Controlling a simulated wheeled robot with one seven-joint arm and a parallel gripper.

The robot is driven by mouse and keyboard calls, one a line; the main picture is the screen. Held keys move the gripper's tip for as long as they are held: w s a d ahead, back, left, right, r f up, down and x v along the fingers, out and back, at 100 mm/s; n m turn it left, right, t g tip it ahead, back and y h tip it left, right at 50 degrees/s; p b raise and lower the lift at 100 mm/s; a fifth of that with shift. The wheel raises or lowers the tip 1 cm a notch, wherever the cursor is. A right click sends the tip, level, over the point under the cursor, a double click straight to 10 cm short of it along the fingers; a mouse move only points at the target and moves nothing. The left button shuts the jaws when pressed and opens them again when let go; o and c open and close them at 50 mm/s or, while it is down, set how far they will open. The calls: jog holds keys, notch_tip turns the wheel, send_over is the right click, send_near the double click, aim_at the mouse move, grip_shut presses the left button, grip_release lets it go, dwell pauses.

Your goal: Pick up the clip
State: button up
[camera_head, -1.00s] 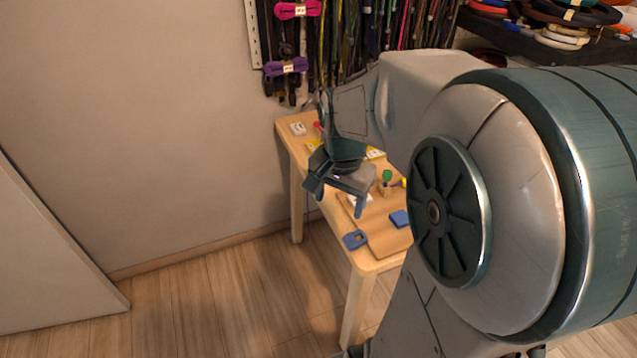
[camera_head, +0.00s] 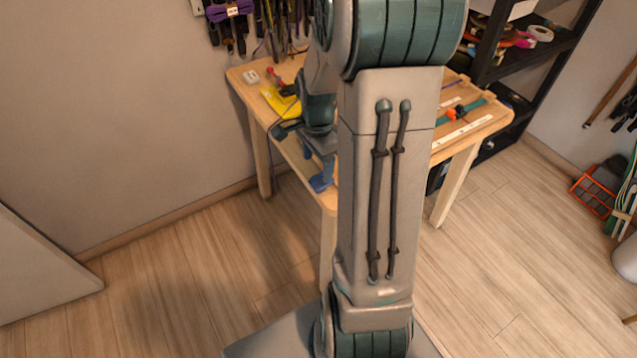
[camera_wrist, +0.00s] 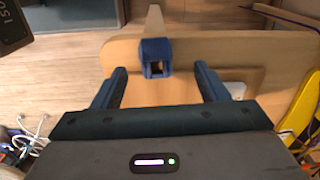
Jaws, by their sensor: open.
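The clip (camera_wrist: 155,57) is a small blue block with a square opening, lying on the wooden table near its edge in the wrist view. My gripper (camera_wrist: 161,78) is open. Its two dark blue fingers stand on either side of the clip's line, with the clip centred just ahead of the gap and bare space on both sides. In the head view, my gripper (camera_head: 326,165) is low over the table's front left edge, by a blue piece (camera_head: 318,184) that looks like the clip. My arm hides much of the table there.
The wooden table (camera_head: 480,125) carries a yellow item (camera_head: 282,103), a small white block (camera_head: 250,77) and strips at its right end. A dark shelf (camera_head: 545,45) stands behind on the right. In the wrist view, white cables (camera_wrist: 30,140) are at lower left and a yellow item (camera_wrist: 303,108) at right.

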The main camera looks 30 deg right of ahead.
aim_at(320, 181)
jog(key=f, duration=0.5)
jog(key=shift+s+d+f, duration=0.1)
jog(key=shift+s+f, duration=0.05)
jog(key=shift+s, duration=0.15)
jog(key=c, duration=1)
